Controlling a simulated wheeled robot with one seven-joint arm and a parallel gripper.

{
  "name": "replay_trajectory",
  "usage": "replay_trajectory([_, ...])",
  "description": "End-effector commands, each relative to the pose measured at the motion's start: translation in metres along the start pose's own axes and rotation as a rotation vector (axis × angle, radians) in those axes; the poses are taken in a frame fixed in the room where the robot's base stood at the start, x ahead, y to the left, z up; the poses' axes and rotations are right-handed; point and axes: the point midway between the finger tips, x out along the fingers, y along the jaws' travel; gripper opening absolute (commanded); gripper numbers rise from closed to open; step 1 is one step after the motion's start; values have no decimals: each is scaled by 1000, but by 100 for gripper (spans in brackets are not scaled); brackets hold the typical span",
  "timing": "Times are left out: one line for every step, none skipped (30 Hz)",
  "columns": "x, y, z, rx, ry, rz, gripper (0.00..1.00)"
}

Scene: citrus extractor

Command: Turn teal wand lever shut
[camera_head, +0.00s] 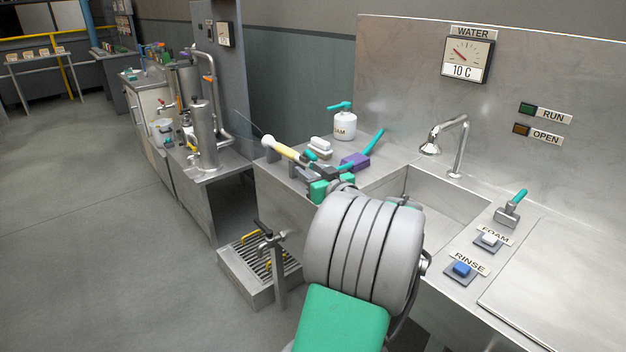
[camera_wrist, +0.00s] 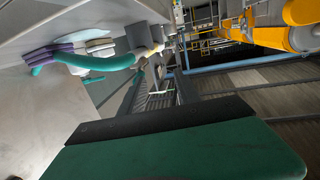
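A wand (camera_head: 286,150) with a yellow grip and a pale ball end lies tilted at the left of the sink counter. A small teal piece (camera_head: 311,156) shows close to it; I cannot tell if it is the wand's lever. Another teal-handled lever (camera_head: 518,197) stands tilted up on a metal block right of the sink. My gripper (camera_head: 318,174), with dark fingers and green parts, is beside the wand, partly hidden by my arm. The wrist view shows one green finger with a dark pad and a curved teal part (camera_wrist: 104,62) beyond it. Contact and finger gap are unclear.
A purple brush (camera_head: 355,161) with a teal handle, white blocks (camera_head: 320,148) and a foam bottle (camera_head: 342,124) stand close behind my gripper. The sink (camera_head: 455,186) and tap (camera_head: 458,150) are to the right. A floor grate (camera_head: 250,262) is below left.

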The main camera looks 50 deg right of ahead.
Motion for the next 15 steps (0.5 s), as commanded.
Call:
replay_trajectory([-9,23,4,3,38,35,39])
replay_trajectory([-12,31,3,2,54,47,39])
replay_trajectory([-14,37,0,2,70,57,39])
replay_trajectory([-14,40,-1,3,75,61,39])
replay_trajectory([-12,41,-2,3,78,62,39])
replay_trajectory([-8,41,-4,3,79,62,39])
replay_trajectory([-3,41,-5,2,79,61,39])
replay_trajectory([3,40,-5,2,78,60,39])
replay_trajectory([10,40,-6,3,78,59,39])
replay_trajectory([17,41,-6,1,77,59,39])
replay_trajectory([23,41,-6,3,76,59,39])
replay_trajectory([31,42,-7,3,76,59,39])
replay_trajectory([36,42,-7,3,76,59,39])
replay_trajectory([42,43,-8,2,76,60,39])
replay_trajectory([48,43,-8,4,75,60,39])
